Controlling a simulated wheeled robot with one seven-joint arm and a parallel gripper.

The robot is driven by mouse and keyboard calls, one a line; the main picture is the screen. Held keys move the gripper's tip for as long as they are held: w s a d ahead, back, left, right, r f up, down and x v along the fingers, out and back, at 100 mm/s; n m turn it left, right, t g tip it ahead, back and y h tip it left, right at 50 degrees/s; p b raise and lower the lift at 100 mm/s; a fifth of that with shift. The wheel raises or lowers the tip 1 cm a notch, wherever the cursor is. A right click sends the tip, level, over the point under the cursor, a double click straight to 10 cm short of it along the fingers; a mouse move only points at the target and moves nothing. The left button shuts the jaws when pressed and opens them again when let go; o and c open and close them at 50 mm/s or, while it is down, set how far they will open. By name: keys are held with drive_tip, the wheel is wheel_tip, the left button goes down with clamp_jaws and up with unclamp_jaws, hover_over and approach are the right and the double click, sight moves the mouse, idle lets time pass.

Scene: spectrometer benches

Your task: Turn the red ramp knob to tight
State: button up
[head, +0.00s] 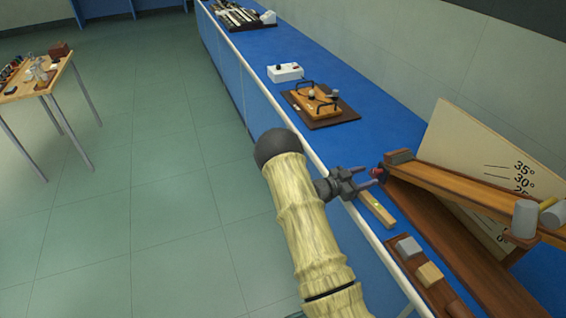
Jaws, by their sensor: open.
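The red ramp knob (376,173) is small and sits at the left end of the wooden ramp (450,186) on the blue bench. My gripper (370,180) is beside the knob, with its fingers pointing right toward it. The fingers are apart, and the knob shows at their tips. I cannot tell whether they touch it. The ramp is tilted in front of a cream angle board (470,140) marked 35° and 30°.
A small level (376,208) lies below my gripper. A tray with blocks (430,272) is nearer. A wooden apparatus (318,103) and white box (285,72) stand farther back on the bench. A side table (40,85) stands left across open floor.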

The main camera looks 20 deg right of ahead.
drive_tip(key=s+a+b, duration=0.1)
drive_tip(key=a+b, duration=0.2)
drive_tip(key=a, duration=1.2)
drive_tip(key=w+a+r+n+t+y+p, duration=0.4)
drive_tip(key=w+r+n+t+y, duration=0.15)
drive_tip(key=y, duration=0.25)
drive_tip(key=s+a+r+n+t+y+p, duration=0.1)
drive_tip(key=s+a+r+n+y+p, duration=0.2)
drive_tip(key=a+r+y, duration=0.3)
drive_tip(key=shift+s+a+r+n+y, duration=0.2)
drive_tip(key=shift+s+a+n+y, duration=0.4)
drive_tip(key=shift+a+n, duration=0.45)
drive_tip(key=shift+a, duration=0.1)
